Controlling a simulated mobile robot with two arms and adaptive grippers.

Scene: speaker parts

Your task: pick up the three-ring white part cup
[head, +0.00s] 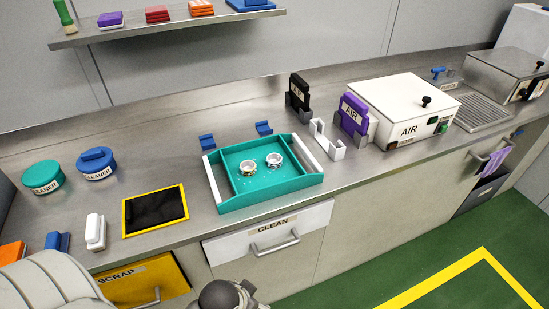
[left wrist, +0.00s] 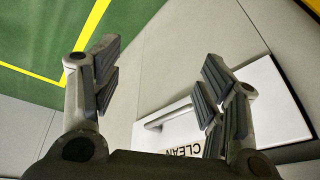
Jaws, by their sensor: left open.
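Two small white part cups sit in the teal tray (head: 233,203) on the counter in the head view. The left cup (head: 247,168) and the right cup (head: 274,160) stand a little apart; the ring count on each is too small to tell. My left gripper (left wrist: 165,85) is open and empty in the left wrist view, with the CLEAN drawer front beyond its fingers. Part of my left arm shows at the bottom of the head view, in front of the counter and apart from the tray. My right gripper is not seen.
Left of the tray lie a yellow-framed black pad (head: 155,211), a white bottle-like item (head: 95,232) and two cleaner tubs (head: 43,177). Right of it are a white bracket (head: 328,140), a purple AIR holder (head: 353,115) and a white AIR box (head: 400,105). Below is the CLEAN drawer (head: 270,231).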

